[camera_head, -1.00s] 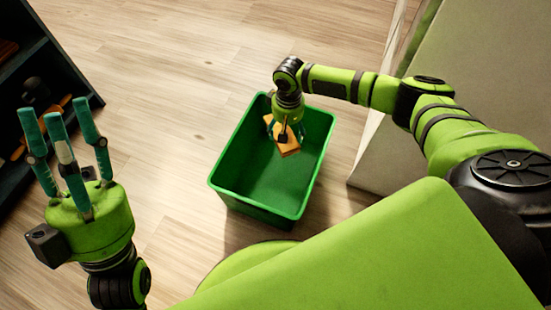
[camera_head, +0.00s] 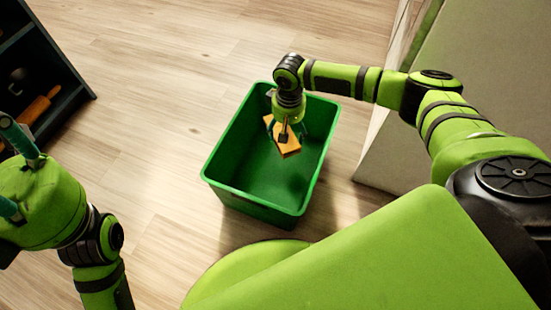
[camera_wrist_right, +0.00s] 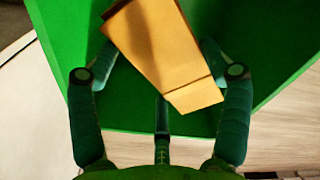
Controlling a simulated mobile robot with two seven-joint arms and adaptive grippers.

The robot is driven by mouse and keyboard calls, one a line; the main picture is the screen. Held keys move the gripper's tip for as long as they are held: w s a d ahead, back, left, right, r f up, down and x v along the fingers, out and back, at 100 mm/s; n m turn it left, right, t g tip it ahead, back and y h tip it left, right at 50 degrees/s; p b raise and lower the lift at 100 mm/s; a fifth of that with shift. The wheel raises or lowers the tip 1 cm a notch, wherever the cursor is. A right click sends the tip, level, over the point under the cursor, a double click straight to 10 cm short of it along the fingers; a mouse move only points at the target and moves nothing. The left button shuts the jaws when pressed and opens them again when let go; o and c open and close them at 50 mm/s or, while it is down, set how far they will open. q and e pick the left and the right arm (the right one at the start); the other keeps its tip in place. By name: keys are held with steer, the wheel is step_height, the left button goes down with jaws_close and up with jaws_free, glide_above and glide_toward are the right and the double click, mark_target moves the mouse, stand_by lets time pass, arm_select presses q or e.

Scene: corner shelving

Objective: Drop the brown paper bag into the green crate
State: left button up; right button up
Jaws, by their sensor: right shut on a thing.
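The brown paper bag (camera_head: 288,148) is held by my right gripper (camera_head: 285,129) over the green crate (camera_head: 222,190), in the head view. The crate stands open on the floor and looks empty. In the right wrist view the bag (camera_wrist_right: 162,52) lies tilted between the fingers of my right gripper (camera_wrist_right: 160,88), with the green crate (camera_wrist_right: 290,40) behind it. I cannot tell how far the bag is above the crate floor. My left gripper (camera_head: 18,165) is at the left edge of the head view, partly cut off, away from the crate, and its fingers are only partly visible.
A dark shelf unit (camera_head: 62,75) with an orange rolling-pin-like item (camera_head: 38,105) stands at the upper left. A pale grey panel (camera_head: 455,60) is at the right. The wooden floor (camera_head: 150,130) between shelf and crate is clear.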

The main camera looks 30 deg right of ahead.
steer(key=o, duration=1.1)
steer(key=shift+r, duration=0.1)
step_height(320, 180, up, 12)
steer(key=shift+f, duration=0.1)
